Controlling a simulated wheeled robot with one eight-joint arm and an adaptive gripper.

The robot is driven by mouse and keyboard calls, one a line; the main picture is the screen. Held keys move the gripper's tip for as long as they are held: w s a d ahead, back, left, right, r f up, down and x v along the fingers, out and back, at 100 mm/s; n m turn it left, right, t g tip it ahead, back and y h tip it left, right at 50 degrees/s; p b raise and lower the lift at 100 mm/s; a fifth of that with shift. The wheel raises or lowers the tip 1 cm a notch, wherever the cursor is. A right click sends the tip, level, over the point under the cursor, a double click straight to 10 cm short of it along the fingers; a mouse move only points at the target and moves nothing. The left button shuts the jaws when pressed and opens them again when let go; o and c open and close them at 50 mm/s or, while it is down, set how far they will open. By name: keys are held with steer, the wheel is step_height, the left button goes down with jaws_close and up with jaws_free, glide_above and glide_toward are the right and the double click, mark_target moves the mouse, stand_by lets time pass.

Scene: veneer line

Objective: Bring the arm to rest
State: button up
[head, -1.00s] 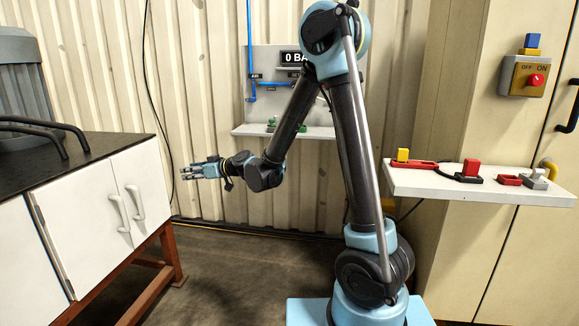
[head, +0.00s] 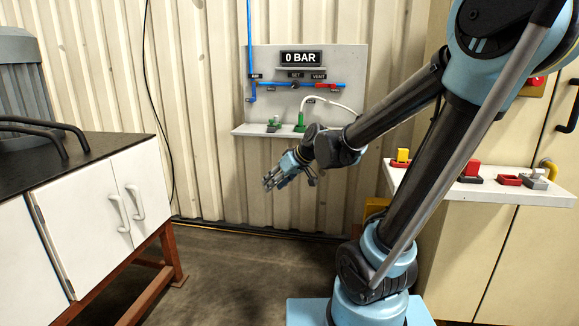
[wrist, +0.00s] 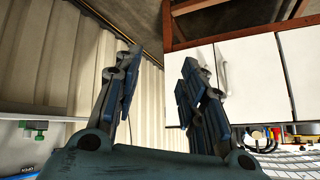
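My arm (head: 400,190) leans to the right in the head view, with its elbow cut off by the top right edge of the picture. My gripper (head: 288,181) hangs in free air at the end of the forearm, in front of the ribbed wall and below the grey panel's shelf. In the wrist view my gripper (wrist: 162,62) has its two blue finger sets spread apart, with nothing between them. It touches nothing that I can see.
A grey panel (head: 350,60) reads 0 BAR above a shelf with green fittings. A white cabinet (head: 85,200) with a black top stands left. A white shelf (head: 490,187) with red and yellow parts is at right, partly behind my arm. Floor between is clear.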

steer(key=s+d+f+m+g+h, duration=0.1)
steer(key=s+d+f+m+h, duration=0.2)
steer(key=s+d, duration=0.6)
steer(key=s+d+f+m+g+h, duration=0.1)
steer(key=s+d+f+m+h, duration=0.3)
steer(key=s+d, duration=0.6)
steer(key=d+f, duration=0.2)
steer(key=d, duration=0.3)
steer(key=shift+s+m+g, duration=0.25)
steer(key=shift+m+g, duration=0.15)
